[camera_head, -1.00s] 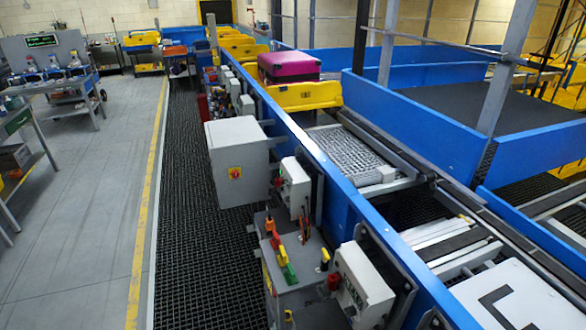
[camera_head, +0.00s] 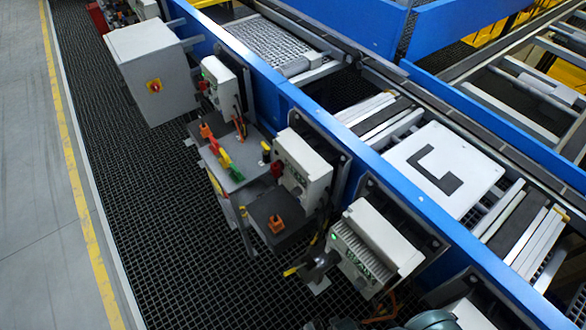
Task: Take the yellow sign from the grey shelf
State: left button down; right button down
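The grey shelf (camera_head: 250,168) juts out from the blue conveyor side, left of centre. Small coloured pieces lie on it: an orange one (camera_head: 206,131) at the back left and a red, yellow and green row along its left edge. A small yellow piece (camera_head: 224,158) sits between the red and green parts; I cannot tell whether it is the yellow sign. A yellow-topped black part (camera_head: 265,147) stands at the right of the shelf. Neither of my grippers can be made out in the view.
A lower dark shelf (camera_head: 284,218) with an orange piece (camera_head: 276,225) is nearer. White control boxes (camera_head: 303,165) line the blue conveyor wall (camera_head: 322,130). A large grey cabinet (camera_head: 155,72) stands farther back. The dark grated floor (camera_head: 150,210) on the left is clear.

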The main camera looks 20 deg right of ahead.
aim_at(225, 160)
jog(key=z, duration=0.45)
jog(key=i+j+z, duration=0.15)
jog(key=j+z, duration=0.25)
jog(key=i+j+z, duration=0.15)
jog(key=j+z, duration=0.2)
jog(key=i+j+z, duration=0.1)
jog(key=j+z, duration=0.3)
jog(key=l, duration=0.1)
